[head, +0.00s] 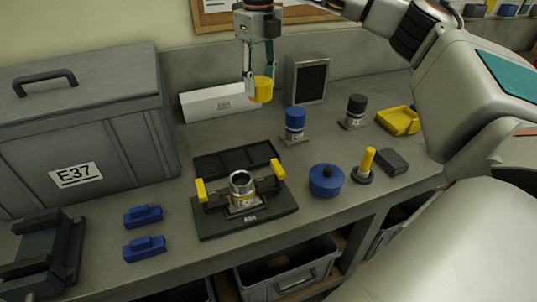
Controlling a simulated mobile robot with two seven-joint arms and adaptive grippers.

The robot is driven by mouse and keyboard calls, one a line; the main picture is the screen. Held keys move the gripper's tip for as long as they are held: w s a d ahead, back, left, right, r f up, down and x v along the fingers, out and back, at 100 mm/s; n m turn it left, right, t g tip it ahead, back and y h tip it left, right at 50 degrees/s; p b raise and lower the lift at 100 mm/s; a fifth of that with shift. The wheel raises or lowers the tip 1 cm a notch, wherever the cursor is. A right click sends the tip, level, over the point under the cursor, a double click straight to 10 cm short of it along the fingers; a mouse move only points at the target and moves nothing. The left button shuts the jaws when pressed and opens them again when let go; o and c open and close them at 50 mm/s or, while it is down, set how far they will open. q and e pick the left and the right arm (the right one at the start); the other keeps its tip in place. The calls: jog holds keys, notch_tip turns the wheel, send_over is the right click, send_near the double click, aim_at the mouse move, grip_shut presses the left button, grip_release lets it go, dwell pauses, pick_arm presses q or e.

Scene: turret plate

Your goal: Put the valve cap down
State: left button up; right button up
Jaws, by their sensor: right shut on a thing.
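My right gripper (260,82) hangs down at the back of the bench, shut on a yellow valve cap (262,91). The cap is held in the air, in front of the white box and the back wall. A dark fixture plate (282,213) with two yellow-tipped clamps lies on the bench, lower in the picture. An open-topped metal valve body (241,184) stands upright in its middle. My left gripper is not in view.
A blue-capped valve (295,120) and a black-capped valve (355,108) stand to the right. A blue round pot (326,181), a yellow-handled tool (367,163) and a yellow tray (398,121) are nearby. A large grey case (120,135) fills the left. Bare bench lies between.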

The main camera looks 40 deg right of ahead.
notch_tip(320, 180, down, 20)
jog(key=shift+d, duration=0.15)
dwell(0.4)
jog(key=shift+f, duration=0.1)
jog(key=o, duration=1)
jog(key=shift+o, duration=0.2)
notch_tip(320, 180, up, 12)
dwell(0.4)
